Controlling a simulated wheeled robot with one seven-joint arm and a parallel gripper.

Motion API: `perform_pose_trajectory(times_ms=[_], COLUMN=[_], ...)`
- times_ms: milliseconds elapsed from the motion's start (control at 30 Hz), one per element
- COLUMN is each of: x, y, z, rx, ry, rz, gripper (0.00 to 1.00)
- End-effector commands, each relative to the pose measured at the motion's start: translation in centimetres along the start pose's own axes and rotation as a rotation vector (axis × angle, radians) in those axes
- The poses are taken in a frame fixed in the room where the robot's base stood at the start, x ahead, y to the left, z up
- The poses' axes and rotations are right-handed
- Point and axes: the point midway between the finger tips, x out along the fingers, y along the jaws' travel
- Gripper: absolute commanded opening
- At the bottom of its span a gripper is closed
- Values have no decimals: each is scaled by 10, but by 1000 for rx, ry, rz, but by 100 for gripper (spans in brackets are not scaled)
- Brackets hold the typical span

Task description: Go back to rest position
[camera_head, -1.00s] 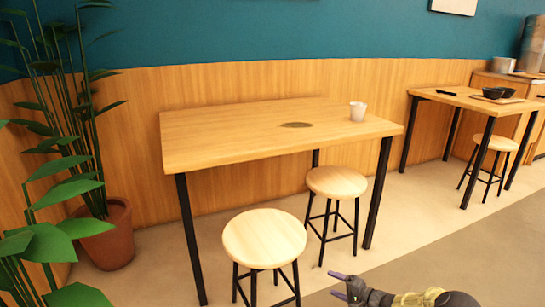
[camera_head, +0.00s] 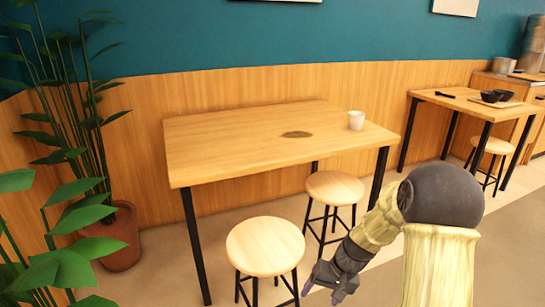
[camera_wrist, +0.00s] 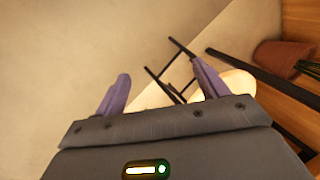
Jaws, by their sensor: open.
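My gripper (camera_head: 322,288) is low at the bottom right of the head view, to the right of the nearer stool and in front of the table. The bent forearm rises above it. In the wrist view my gripper (camera_wrist: 160,90) has its two purple fingers spread wide apart with nothing between them. Behind the fingers, the wrist view shows floor and a stool's pale seat (camera_wrist: 238,84) with dark legs, partly hidden by the right finger.
A wooden table (camera_head: 240,135) holds a white cup (camera_head: 356,120) and a dark flat patch (camera_head: 297,134). Two round stools (camera_head: 265,246) (camera_head: 335,187) stand at its front. A potted plant (camera_head: 115,236) is left. A second table (camera_head: 455,98) with dark bowls (camera_head: 497,95) is right.

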Motion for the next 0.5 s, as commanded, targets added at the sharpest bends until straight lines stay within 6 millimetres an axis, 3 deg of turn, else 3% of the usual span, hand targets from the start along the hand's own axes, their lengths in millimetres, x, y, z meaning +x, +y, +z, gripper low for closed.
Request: perform_pose_trajectory(times_ms=[33,200,500], x=[-22,-69,-127], y=[-6,-13,-17], z=[12,51,105], rx=[-19,-63,-112], ry=[11,50,135], rz=[42,164,288], gripper=[73,73,73])
